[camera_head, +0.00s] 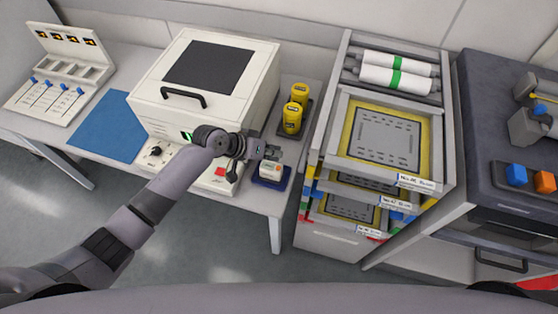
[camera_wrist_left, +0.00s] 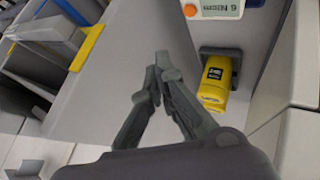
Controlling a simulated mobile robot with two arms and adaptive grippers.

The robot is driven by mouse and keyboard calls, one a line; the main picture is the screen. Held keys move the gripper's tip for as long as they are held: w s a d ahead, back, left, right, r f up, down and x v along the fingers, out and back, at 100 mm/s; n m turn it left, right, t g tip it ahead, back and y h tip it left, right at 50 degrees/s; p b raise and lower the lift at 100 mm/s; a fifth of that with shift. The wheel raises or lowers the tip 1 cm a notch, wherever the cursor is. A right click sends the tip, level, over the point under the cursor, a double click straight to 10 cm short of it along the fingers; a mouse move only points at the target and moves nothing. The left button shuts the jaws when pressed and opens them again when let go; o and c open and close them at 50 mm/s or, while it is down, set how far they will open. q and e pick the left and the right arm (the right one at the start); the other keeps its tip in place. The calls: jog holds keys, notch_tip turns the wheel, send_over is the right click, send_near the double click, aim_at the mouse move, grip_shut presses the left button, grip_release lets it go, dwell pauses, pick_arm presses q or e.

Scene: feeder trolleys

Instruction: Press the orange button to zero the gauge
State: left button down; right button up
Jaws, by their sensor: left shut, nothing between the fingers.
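The gauge (camera_head: 271,170) is a small white box on a dark blue base near the front right corner of the left bench. In the left wrist view the gauge (camera_wrist_left: 205,28) is cut off by the top edge, with a round orange button (camera_wrist_left: 190,10) beside a pale display (camera_wrist_left: 220,9). My left gripper (camera_head: 274,153) is just behind the gauge in the head view. In the left wrist view its fingertips (camera_wrist_left: 162,62) meet, empty, and appear apart from the button. My right gripper is not in view.
A white oven-like box (camera_head: 145,87) stands left of the gripper. Yellow canisters (camera_head: 292,118) stand behind the gauge; one canister (camera_wrist_left: 215,85) shows near the fingers. A tray rack (camera_head: 338,97) stands to the right. An orange block (camera_head: 545,182) is on the far-right cabinet.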

pick_arm(q)
jog(key=r, duration=0.1)
jog(key=w+r, duration=0.1)
jog(key=r, duration=0.1)
jog(key=shift+w+d, duration=0.25)
jog(key=shift+w, duration=0.15)
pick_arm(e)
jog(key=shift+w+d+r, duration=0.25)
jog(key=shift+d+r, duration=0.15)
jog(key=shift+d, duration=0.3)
pick_arm(q)
jog(key=shift+f, duration=0.15)
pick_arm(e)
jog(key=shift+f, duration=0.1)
pick_arm(q)
jog(key=b, duration=0.7)
send_over(277, 166)
notch_tip(277, 166, down, 8)
jog(key=shift+w+r, duration=0.1)
jog(key=shift+w, duration=0.05)
jog(key=shift+f, duration=0.4)
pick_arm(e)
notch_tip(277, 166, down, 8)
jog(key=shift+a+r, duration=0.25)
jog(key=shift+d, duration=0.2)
